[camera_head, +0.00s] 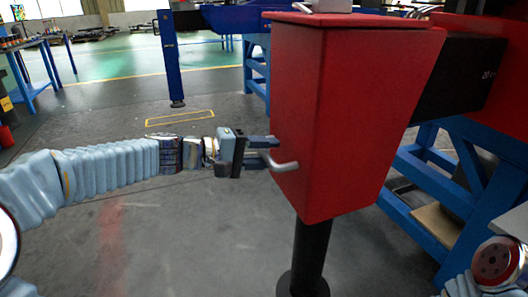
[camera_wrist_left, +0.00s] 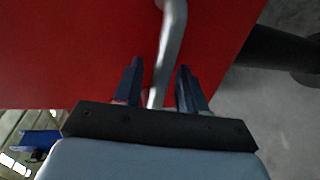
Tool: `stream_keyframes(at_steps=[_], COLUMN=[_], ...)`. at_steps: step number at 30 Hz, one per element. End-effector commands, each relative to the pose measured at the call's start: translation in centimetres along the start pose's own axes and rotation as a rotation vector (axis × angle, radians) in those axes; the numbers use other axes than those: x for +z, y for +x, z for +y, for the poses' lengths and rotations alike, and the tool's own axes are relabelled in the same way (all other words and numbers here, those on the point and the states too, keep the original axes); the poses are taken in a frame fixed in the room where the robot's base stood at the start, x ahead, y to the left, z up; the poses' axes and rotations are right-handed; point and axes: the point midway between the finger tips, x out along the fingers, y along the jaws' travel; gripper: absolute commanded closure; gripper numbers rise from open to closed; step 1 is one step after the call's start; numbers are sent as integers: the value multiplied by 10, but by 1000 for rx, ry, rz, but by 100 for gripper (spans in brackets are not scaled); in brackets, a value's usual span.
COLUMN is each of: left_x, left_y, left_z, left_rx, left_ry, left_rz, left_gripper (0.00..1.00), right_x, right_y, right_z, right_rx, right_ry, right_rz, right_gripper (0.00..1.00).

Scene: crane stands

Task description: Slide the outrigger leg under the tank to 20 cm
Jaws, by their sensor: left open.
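The outrigger leg shows as a red tapered box (camera_head: 345,115) on a black post (camera_head: 308,255), upright in the head view. A black beam (camera_head: 462,80) joins it on the right and runs into a red housing; a mark starting with "20" is on the beam. A bent grey handle (camera_head: 284,163) sticks out of the box's left side. My left gripper (camera_head: 274,152) is open at the handle; in the left wrist view the handle (camera_wrist_left: 170,45) passes between the open fingers (camera_wrist_left: 158,85). I cannot tell whether they touch it. My right gripper is out of view.
A blue trestle (camera_head: 440,190) stands behind and right of the leg. A blue post (camera_head: 171,60) stands at the back, near a yellow floor outline (camera_head: 180,118). A blue bench (camera_head: 35,60) is at the far left. The grey floor left of the leg is clear.

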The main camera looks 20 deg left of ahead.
Motion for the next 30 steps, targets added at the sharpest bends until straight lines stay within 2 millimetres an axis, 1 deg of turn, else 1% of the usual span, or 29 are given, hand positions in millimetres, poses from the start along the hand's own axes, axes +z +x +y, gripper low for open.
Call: stream_keyframes(at_steps=[4, 5, 12, 13, 21, 26, 27, 30], left_x=[0, 0, 0, 0, 0, -1, -1, -1], left_y=[0, 0, 0, 0, -2, -18, -21, -22], left_z=[0, 0, 0, 0, -1, -8, -7, -5], left_rx=[0, 0, 0, 0, 0, 1, 0, -2], left_ry=[1, 1, 1, 1, 2, 4, 2, 0], left_rz=[0, 0, 0, 0, 1, 3, 3, 2], left_gripper=[59, 61, 97, 100, 100, 100, 100, 100], right_x=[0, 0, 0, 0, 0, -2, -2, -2], right_y=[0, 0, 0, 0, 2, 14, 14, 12], right_z=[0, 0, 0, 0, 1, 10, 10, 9], right_rx=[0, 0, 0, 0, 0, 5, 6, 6], right_ry=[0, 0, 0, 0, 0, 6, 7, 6], right_rz=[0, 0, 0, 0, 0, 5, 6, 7], right_gripper=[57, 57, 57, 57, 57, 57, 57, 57])
